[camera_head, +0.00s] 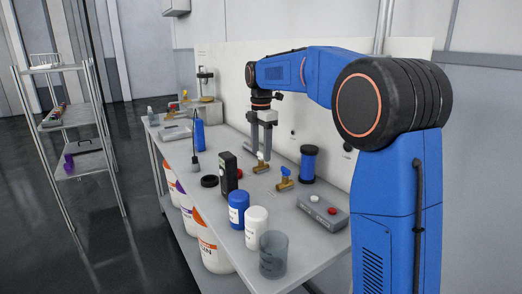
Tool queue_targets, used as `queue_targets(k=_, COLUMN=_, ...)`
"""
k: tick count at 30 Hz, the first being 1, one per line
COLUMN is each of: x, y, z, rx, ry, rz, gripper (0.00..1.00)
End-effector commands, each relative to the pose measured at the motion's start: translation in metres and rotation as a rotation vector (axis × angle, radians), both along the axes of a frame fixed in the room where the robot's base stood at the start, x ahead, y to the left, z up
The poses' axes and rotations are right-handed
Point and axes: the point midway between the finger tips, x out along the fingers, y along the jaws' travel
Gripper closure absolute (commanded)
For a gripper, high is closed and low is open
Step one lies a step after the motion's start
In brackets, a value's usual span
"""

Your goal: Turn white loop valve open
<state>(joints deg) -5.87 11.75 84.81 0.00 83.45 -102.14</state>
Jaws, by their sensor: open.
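A small brass valve (262,168) with what looks like a white handle (260,156) sits on the bench, toward the middle. My gripper (261,150) hangs down right over it, with its two grey fingers apart and nothing clearly held. The fingertips are at about the height of the white handle; I cannot tell whether they touch it or stand around it. A second brass valve (285,184) with a blue handle stands just nearer and to the right.
A black device (228,174) stands left of the valves. A blue-and-black cylinder (308,165) stands behind right. A button box (322,212), blue bottle (238,210), white bottle (256,228) and grey beaker (273,256) stand nearer. A wire shelf (75,115) is at left.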

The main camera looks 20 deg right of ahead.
Motion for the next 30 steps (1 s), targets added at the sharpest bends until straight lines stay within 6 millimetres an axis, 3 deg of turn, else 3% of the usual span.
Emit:
queue_targets(k=9, x=0.0001, y=0.0000, z=-0.0021, rx=0.000, ry=0.000, rz=0.000, gripper=0.52)
queue_targets(k=14, x=0.0001, y=0.0000, z=-0.0020, rx=0.000, ry=0.000, rz=0.000, gripper=0.90)
queue_targets(k=23, x=0.0001, y=0.0000, z=-0.0019, rx=0.000, ry=0.000, rz=-0.021, gripper=0.90)
queue_targets(k=30, x=0.0001, y=0.0000, z=-0.0019, rx=0.000, ry=0.000, rz=-0.132, gripper=0.90)
